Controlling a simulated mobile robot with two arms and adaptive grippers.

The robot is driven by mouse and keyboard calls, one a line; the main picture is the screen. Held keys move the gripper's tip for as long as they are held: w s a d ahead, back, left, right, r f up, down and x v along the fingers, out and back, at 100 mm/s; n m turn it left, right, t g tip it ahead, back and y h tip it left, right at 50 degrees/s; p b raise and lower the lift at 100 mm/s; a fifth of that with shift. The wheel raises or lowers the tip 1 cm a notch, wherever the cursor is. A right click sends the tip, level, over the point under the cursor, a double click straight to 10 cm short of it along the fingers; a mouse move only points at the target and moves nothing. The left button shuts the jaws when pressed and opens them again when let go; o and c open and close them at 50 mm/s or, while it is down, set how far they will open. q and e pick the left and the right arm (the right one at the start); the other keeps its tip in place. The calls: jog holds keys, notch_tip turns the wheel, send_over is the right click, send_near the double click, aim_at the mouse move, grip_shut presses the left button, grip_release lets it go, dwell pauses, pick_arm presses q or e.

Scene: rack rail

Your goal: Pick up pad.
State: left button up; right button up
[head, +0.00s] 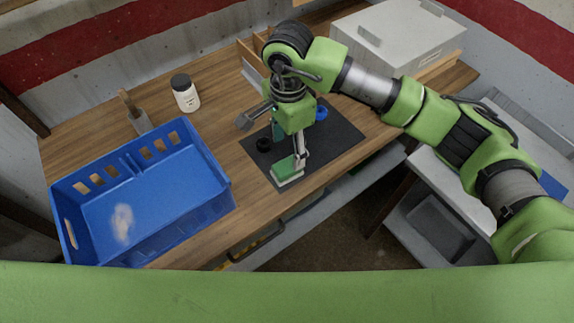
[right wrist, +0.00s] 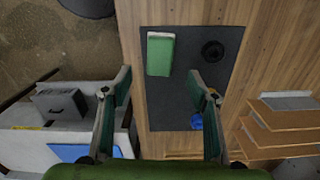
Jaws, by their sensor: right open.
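The pad (head: 286,168) is a small block, green on top with a pale lower edge. It lies on a dark mat near the table's front edge. In the right wrist view the pad (right wrist: 160,54) lies beyond the fingertips, between the lines of the two fingers. My right gripper (head: 271,142) is open and empty, pointing down above the mat. In the head view one finger is close beside the pad; I cannot tell if it touches. The right wrist view shows both fingers spread apart (right wrist: 161,84). My left gripper is not in view.
The dark mat (head: 340,137) also bears a black ring (head: 263,145) and a blue round piece (head: 321,112). A blue crate (head: 205,209) stands at the left. A white jar (head: 186,95) and a brush (head: 137,116) stand behind it. A grey box (head: 400,38) sits at the back right.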

aim_at(287, 165)
notch_tip(287, 165, down, 3)
jog(key=shift+r, duration=0.1)
jog(key=shift+s+f+p, duration=0.1)
jog(key=shift+f+p, duration=0.1)
jog(key=shift+p, duration=0.3)
notch_tip(287, 165, down, 4)
jog(key=shift+a+f+p, duration=0.15)
jog(key=shift+p, duration=1)
jog(key=shift+f, duration=0.3)
jog(key=c, duration=1.2)
